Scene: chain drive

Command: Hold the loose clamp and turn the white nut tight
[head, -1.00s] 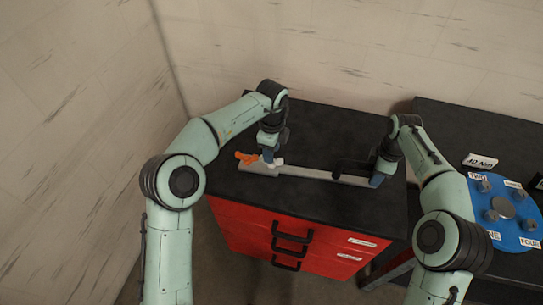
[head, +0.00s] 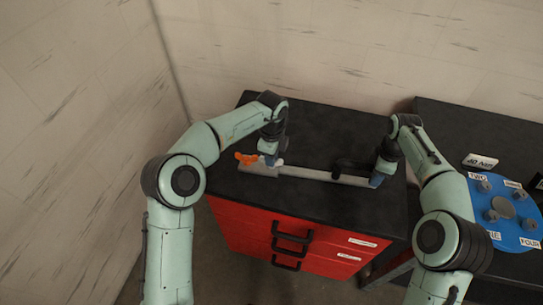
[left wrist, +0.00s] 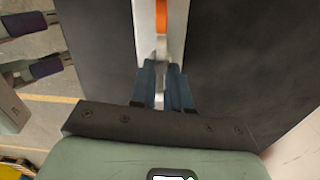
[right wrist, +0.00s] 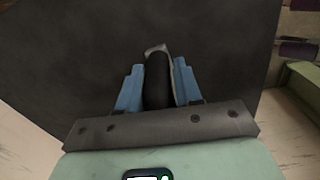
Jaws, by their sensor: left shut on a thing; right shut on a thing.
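The clamp is a long grey bar (head: 315,174) lying across the black cabinet top, with an orange part (head: 246,158) at its left end. A small white piece, which looks like the white nut (head: 279,162), is beside my left gripper (head: 268,160). In the left wrist view my left gripper (left wrist: 163,85) is shut on a small pale piece, with an orange strip (left wrist: 162,15) beyond. My right gripper (head: 377,181) is at the bar's right end. In the right wrist view it (right wrist: 158,85) is shut on a thick black part (right wrist: 157,75) of the clamp with a grey tip. Fingers partly hide both grips.
The red drawer cabinet (head: 270,232) has free room on its black top behind and in front of the bar. A second black table at right holds a blue disc (head: 520,230) with several labelled knobs and a 40 Nm block (head: 480,161). Walls stand behind and left.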

